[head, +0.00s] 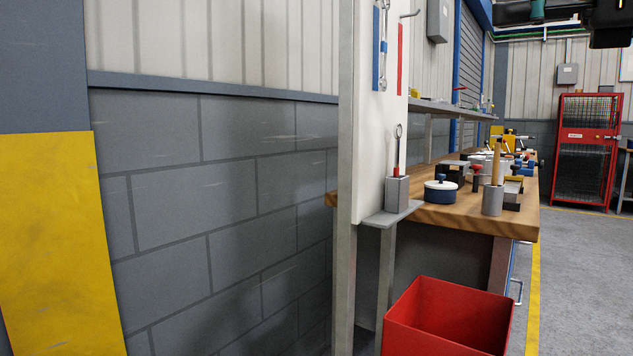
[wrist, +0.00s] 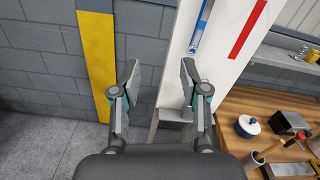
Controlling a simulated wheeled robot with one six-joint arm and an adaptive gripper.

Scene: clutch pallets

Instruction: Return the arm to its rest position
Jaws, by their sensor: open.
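My gripper (wrist: 160,83) shows in the wrist view with its two fingers spread wide apart. Nothing is between the fingers. It hangs in the air in front of the grey block wall and the white tool panel, touching nothing that I can see. In the head view only a dark part of my arm shows at the top right corner; the fingers are out of that view.
A wooden workbench (head: 437,217) stands right of the white panel (head: 371,165), carrying a blue-and-white pot (head: 440,191) and several tools. A red bin (head: 446,318) stands in front. A red cage (head: 584,150) is far right. The floor (head: 585,270) beside the bench is clear.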

